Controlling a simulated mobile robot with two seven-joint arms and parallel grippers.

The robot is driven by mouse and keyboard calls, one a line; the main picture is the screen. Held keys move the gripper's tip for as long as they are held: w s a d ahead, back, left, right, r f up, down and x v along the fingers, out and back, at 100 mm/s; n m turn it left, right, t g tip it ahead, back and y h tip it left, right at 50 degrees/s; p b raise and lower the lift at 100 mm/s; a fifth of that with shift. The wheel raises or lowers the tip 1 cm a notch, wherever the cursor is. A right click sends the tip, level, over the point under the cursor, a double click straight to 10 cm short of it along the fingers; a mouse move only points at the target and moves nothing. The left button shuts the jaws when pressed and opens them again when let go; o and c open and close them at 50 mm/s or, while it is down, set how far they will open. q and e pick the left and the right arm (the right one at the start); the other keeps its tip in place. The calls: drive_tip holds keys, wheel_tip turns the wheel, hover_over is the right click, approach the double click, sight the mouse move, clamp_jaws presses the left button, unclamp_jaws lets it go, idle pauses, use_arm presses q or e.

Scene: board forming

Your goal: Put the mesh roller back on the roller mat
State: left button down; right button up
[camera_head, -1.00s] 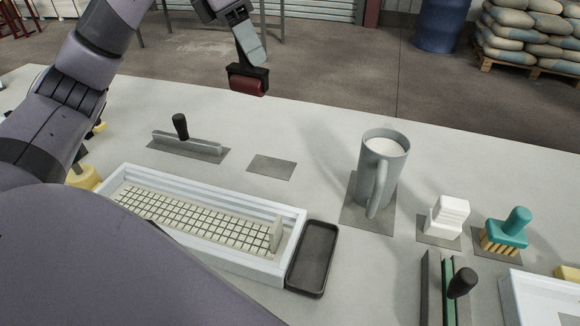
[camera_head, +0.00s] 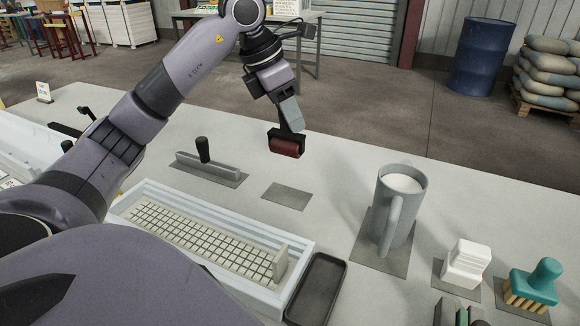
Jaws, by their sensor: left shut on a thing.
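The mesh roller (camera_head: 286,147), a dark red cylinder in a black frame, hangs below my left gripper (camera_head: 289,112). The gripper is shut on the roller's grey handle and points down. The roller is in the air above the table, apart from it. The roller mat appears to be the small bare grey rectangle (camera_head: 287,196) lying on the table below and nearer than the roller. It is empty.
A white tray with a mesh grid (camera_head: 135,199) lies nearer, beside a black dish (camera_head: 318,290). A trowel with a black handle (camera_head: 203,150) sits on a mat to the left. A grey jug (camera_head: 393,225), a white block (camera_head: 466,262) and a teal brush (camera_head: 535,280) stand right.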

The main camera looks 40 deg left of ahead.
sight(276, 135)
use_arm(q)
wheel_tip(276, 135, down, 10)
drive_tip(key=shift+f+b, duration=0.25)
drive_tip(key=shift+b, duration=0.4)
drive_tip(key=shift+f, duration=0.15)
drive_tip(key=c, duration=0.7)
unclamp_jaws()
drive_tip(key=shift+c, duration=0.2)
drive_tip(key=p+v, duration=0.1)
drive_tip(key=v, duration=1)
drive_tip(key=shift+w, duration=0.1)
drive_tip(key=shift+s+a+r, duration=0.1)
drive_tip(key=shift+s+r, duration=0.2)
drive_tip(key=shift+r, duration=0.25)
